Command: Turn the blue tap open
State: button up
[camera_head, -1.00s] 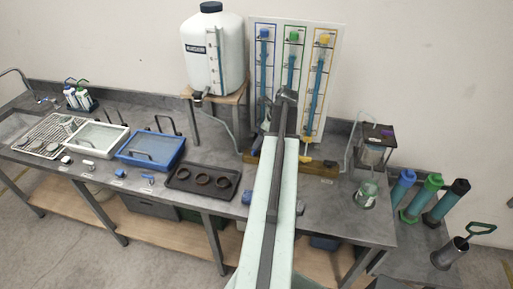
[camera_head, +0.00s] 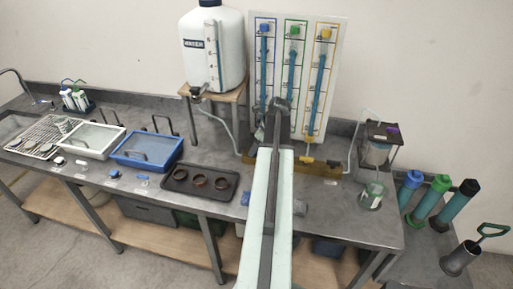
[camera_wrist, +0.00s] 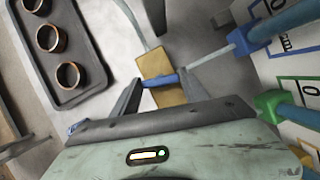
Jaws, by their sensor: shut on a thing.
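The blue tap's handle (camera_wrist: 163,80) is a short blue bar in the wrist view. It lies across the end of a wooden block, between my two fingertips. My gripper (camera_wrist: 158,84) is shut on the blue handle, with one dark finger at each end of it. In the head view my gripper (camera_head: 278,104) is in front of the gauge board's lower left part, and my arm hides most of the tap. The blue-topped gauge tube (camera_head: 263,65) stands at the board's left. How far the tap is turned cannot be told.
The wooden base (camera_head: 320,168) carries the board, with a yellow tap (camera_head: 306,160) at right. A white water tank (camera_head: 213,55) stands on a stand at left, its hose running to the base. A dark tray with rings (camera_head: 200,182) lies left of my arm.

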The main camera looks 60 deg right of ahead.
jog(key=shift+d+n+y, duration=0.2)
jog(key=shift+n+y, duration=0.1)
jog(key=shift+n, duration=0.5)
jog(key=shift+a+n, duration=0.15)
jog(key=shift+n, duration=0.55)
jog(key=o, duration=1.4)
jog(key=shift+r, duration=0.1)
jog(key=p+v, duration=0.7)
jog(key=shift+d+r, duration=0.2)
jog(key=shift+r, duration=0.1)
